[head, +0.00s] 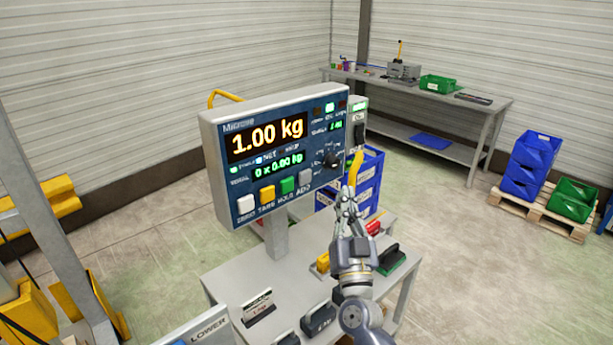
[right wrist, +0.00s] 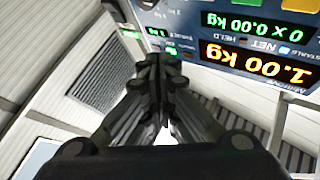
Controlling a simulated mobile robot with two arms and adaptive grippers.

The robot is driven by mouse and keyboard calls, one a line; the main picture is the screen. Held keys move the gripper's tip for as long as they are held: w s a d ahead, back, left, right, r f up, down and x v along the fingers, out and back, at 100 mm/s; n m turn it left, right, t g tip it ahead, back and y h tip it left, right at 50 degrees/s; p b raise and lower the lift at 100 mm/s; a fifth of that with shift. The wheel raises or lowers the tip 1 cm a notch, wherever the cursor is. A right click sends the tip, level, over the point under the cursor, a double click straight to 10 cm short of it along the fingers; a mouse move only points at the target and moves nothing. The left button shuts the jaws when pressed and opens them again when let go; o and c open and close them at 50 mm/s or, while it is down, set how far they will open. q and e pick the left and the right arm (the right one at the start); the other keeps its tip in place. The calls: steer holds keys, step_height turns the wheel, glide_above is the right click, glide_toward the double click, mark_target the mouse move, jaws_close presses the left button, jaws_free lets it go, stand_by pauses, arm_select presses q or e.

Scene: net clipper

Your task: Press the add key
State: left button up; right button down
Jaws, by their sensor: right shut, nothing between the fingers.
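The grey display panel (head: 217,150) stands on a post in the head view and reads 1.00 kg and 0 x 0.00 kg. Along its lower edge are a white key (head: 246,205), a yellow key (head: 267,194), a green key (head: 287,186) and a grey key (head: 306,177) whose label looks like ADD. My right gripper (head: 347,200) is shut and empty, right of the panel's lower right corner and apart from the keys. In the right wrist view its closed fingers (right wrist: 160,75) point past the upside-down panel (right wrist: 185,38). My left gripper is not in view.
A grey table (head: 235,278) below holds a small label stand (head: 259,307) and several dark and coloured blocks. A workbench (head: 480,107) and blue bins (head: 531,165) stand farther back right.

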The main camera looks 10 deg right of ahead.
mark_target(305, 177)
steer(key=w+a+b, duration=0.4)
steer(key=w, duration=0.4)
steer(key=shift+a+f, duration=0.2)
steer(key=shift+a, duration=0.2)
steer(key=shift+w, duration=0.1)
steer(key=shift+w, duration=0.1)
stand_by(1.0)
steer(key=shift+w+a, duration=0.2)
steer(key=shift+w, duration=0.1)
steer(key=shift+w+a, duration=0.25)
steer(key=shift+w, duration=0.05)
stand_by(0.8)
steer(key=shift+s+d+p, duration=0.45)
steer(key=shift+s, duration=0.25)
